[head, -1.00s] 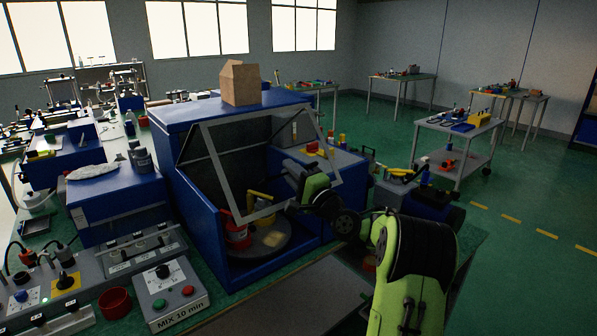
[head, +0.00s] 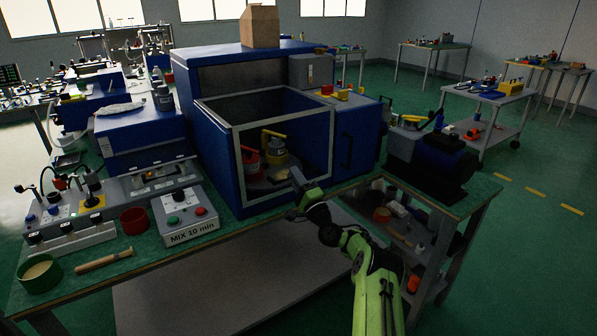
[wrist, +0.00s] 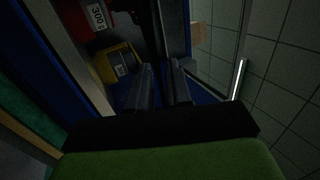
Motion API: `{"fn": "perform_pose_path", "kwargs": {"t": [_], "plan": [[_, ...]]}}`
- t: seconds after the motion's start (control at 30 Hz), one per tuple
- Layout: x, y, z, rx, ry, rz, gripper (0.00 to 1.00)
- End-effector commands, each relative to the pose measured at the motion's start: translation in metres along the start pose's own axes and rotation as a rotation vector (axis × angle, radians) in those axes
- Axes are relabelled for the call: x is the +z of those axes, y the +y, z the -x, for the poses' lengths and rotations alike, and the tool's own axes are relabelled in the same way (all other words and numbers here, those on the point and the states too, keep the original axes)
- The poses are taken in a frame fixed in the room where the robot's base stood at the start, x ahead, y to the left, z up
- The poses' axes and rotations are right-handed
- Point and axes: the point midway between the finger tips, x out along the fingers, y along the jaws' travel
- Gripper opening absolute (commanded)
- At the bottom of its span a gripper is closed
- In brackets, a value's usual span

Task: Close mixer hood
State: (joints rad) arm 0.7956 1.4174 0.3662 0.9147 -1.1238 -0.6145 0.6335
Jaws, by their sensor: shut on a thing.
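The mixer (head: 183,110) is a blue cabinet in the middle of the bench. Its hood (head: 284,108) is a grey-framed clear panel, now low over the front opening. A red pot (head: 249,163) and a yellow pot (head: 273,152) show inside; they also show in the wrist view, the red one (wrist: 95,17) labelled 300 g and the yellow one (wrist: 119,63) beside it. My gripper (head: 299,178) is at the hood's front, near its lower edge. In the wrist view its fingers (wrist: 162,82) are close together, shut on the hood; the exact contact is dark and unclear.
A control box (head: 185,213) marked MIX 10 min stands left of the mixer, near a red cup (head: 133,221). A cardboard box (head: 260,27) sits on top of the mixer. A dark blue machine (head: 433,160) stands to the right.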

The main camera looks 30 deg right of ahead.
Motion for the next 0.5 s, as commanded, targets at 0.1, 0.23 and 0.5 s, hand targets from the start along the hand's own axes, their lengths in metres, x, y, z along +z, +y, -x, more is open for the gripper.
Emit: {"fn": "perform_pose_path", "kwargs": {"t": [0.1,0.23,0.5], "plan": [[-0.0005,0.0076,0.0002,-0.027,0.002,0.002,0.00],[-0.0005,0.0065,-0.0006,-0.030,0.001,0.003,0.00],[-0.0002,0.0067,-0.0005,-0.028,0.000,0.002,0.34]]}}
